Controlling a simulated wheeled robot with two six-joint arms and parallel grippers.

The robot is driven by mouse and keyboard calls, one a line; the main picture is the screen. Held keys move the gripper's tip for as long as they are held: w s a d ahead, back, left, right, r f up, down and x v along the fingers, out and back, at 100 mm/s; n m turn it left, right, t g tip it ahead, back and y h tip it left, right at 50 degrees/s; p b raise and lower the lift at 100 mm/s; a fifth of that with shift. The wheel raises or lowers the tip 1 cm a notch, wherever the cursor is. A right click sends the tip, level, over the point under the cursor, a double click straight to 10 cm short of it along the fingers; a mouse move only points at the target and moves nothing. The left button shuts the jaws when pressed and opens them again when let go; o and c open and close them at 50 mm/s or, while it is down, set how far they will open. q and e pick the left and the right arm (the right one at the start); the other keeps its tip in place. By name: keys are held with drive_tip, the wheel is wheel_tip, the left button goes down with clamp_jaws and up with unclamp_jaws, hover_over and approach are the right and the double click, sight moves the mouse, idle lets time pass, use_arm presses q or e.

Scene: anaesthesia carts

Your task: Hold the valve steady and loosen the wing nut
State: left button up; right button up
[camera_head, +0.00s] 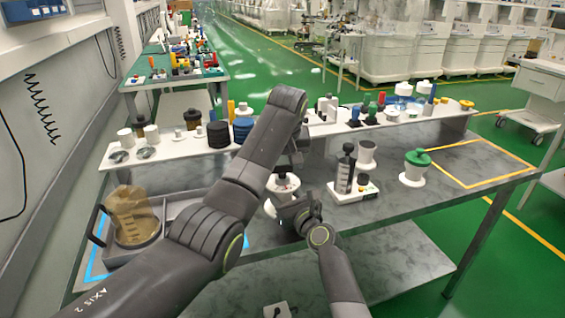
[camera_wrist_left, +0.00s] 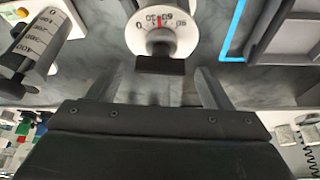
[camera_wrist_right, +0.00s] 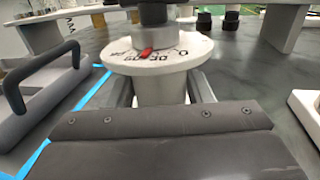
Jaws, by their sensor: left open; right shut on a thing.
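The valve (camera_head: 283,184) is a white body with a numbered dial and a red pointer, upright on the grey bench. The right wrist view shows its white body (camera_wrist_right: 160,88) between my right gripper's fingers (camera_wrist_right: 160,90), which are shut on it. A dark wing nut (camera_wrist_left: 160,66) stands on the dial; its upper part (camera_wrist_right: 152,12) is cut off in the right wrist view. My left gripper (camera_wrist_left: 165,80) is open above the valve, with the wing nut just beyond its fingertips and no clear contact. My left arm hides part of the valve in the head view.
A grey tray with a handle (camera_head: 98,222) and an amber jar (camera_head: 133,215) stand left. A syringe-like column (camera_head: 346,170) on a white base, a white cup (camera_head: 367,153) and a green-topped pot (camera_head: 416,165) stand right. A crowded white shelf (camera_head: 180,146) runs behind. The bench's right end is clear.

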use_arm(q)
drive_tip(key=shift+w+f, duration=0.1)
drive_tip(key=shift+f, duration=0.2)
use_arm(e)
drive_tip(key=shift+f, duration=0.35)
use_arm(q)
drive_tip(key=c, duration=1)
use_arm(e)
drive_tip(key=shift+s, duration=0.1)
use_arm(q)
drive_tip(key=shift+a+m+h, duration=0.1)
drive_tip(key=shift+m+h, duration=0.4)
drive_tip(key=shift+m, duration=0.7)
drive_tip(key=o, duration=1)
